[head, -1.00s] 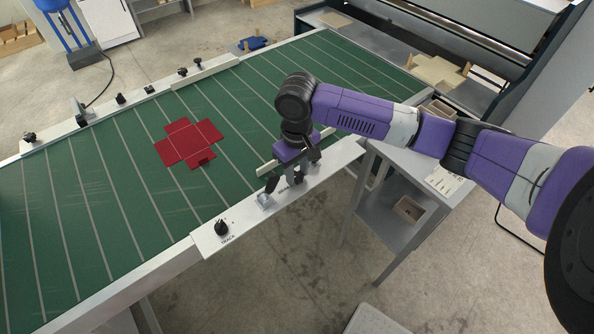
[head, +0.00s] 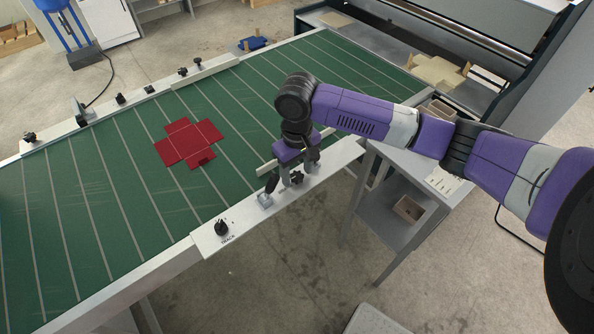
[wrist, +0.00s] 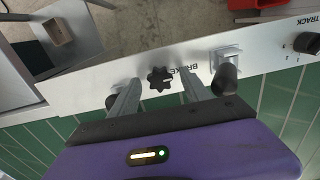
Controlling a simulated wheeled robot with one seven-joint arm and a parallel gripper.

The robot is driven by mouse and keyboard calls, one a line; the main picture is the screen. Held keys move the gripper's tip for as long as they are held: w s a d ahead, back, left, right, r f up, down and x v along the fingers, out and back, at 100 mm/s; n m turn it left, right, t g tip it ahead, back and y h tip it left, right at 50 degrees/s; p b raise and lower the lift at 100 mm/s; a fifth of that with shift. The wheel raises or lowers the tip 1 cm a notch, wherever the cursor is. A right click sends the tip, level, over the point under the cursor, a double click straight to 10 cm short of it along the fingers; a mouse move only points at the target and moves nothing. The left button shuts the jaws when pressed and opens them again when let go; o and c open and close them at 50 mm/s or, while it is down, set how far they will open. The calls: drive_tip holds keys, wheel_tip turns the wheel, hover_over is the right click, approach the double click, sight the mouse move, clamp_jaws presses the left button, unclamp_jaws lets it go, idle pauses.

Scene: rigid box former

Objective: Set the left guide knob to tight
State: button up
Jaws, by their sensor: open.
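A black star-shaped knob (head: 297,179) stands on the white near side rail of the green belt table; no label names it as the left guide knob. In the wrist view this knob (wrist: 160,80) sits between the two grey fingers of my gripper (wrist: 159,77). The fingers are open, one on each side, with a gap visible around the knob. In the head view my gripper (head: 291,175) is at the rail, pointing down. No tight marking is readable by the knob.
A lever on a light block (wrist: 227,75) marked BRAKE is close beside the right finger. A TRACK knob (head: 221,227) is farther along the rail. A red flat box blank (head: 188,142) lies on the belt (head: 120,195). A grey side table (head: 405,180) stands right of the rail.

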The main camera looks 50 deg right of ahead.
sight(297, 175)
drive_tip(key=shift+r, duration=0.1)
wheel_tip(297, 175, up, 8)
drive_tip(key=shift+f+b, duration=0.2)
drive_tip(key=shift+b, duration=0.1)
idle(0.6)
